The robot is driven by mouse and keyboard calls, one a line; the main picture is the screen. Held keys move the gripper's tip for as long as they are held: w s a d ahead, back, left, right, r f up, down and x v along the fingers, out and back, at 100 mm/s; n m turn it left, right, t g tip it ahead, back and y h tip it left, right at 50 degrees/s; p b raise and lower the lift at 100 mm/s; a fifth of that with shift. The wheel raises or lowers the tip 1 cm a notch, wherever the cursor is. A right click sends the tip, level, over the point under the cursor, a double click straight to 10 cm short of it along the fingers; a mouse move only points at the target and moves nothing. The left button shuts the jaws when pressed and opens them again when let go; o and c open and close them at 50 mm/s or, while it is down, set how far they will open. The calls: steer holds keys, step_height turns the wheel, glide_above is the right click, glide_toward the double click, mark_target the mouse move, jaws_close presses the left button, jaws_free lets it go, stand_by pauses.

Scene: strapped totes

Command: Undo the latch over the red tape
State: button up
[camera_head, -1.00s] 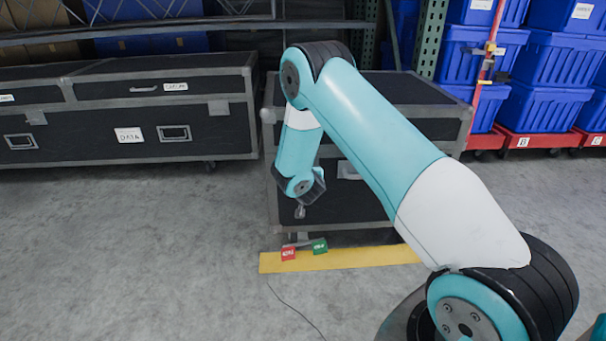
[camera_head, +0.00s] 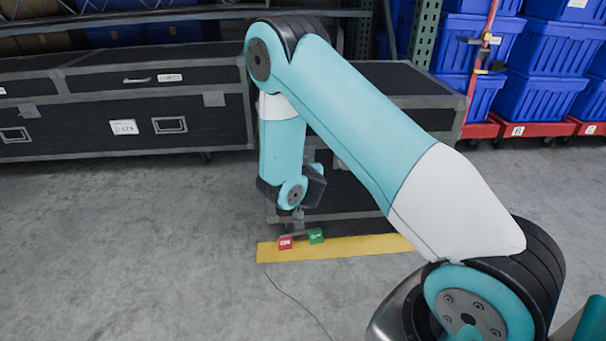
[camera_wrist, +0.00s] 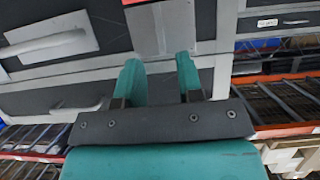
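My gripper (camera_head: 298,217) points down at the front of the black case behind my arm, just above a red tag (camera_head: 285,243) and a green tag (camera_head: 316,236) on the yellow floor strip (camera_head: 350,246). In the wrist view its two teal fingers (camera_wrist: 159,68) are apart with nothing between them. A grey metal plate (camera_wrist: 172,25), possibly the latch, lies just beyond the fingertips. A thin red strip (camera_wrist: 135,2) shows at the top edge above it. I cannot tell whether the fingers touch the plate. In the head view my arm hides much of the case front.
A long black case (camera_head: 70,110) stands at the left. Stacked blue totes (camera_head: 535,100) stand on red dollies (camera_head: 520,130) at the back right, with a red strap (camera_head: 489,32) in front. The grey floor (camera_head: 130,250) is clear at the front left.

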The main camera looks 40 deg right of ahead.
steer(key=v, duration=0.9)
steer(key=shift+b, duration=0.4)
steer(key=s+a+r+n+g+y+p, duration=0.5)
steer(key=s+a+r+n+g+y, duration=0.7)
steer(key=s+a+r, duration=1.1)
step_height(320, 180, up, 36)
steer(key=s+n+p, duration=0.1)
steer(key=p, duration=3.7)
steer(key=shift+s+d+t+h, duration=0.25)
steer(key=shift+d+t+h, duration=0.05)
steer(key=shift+d, duration=0.1)
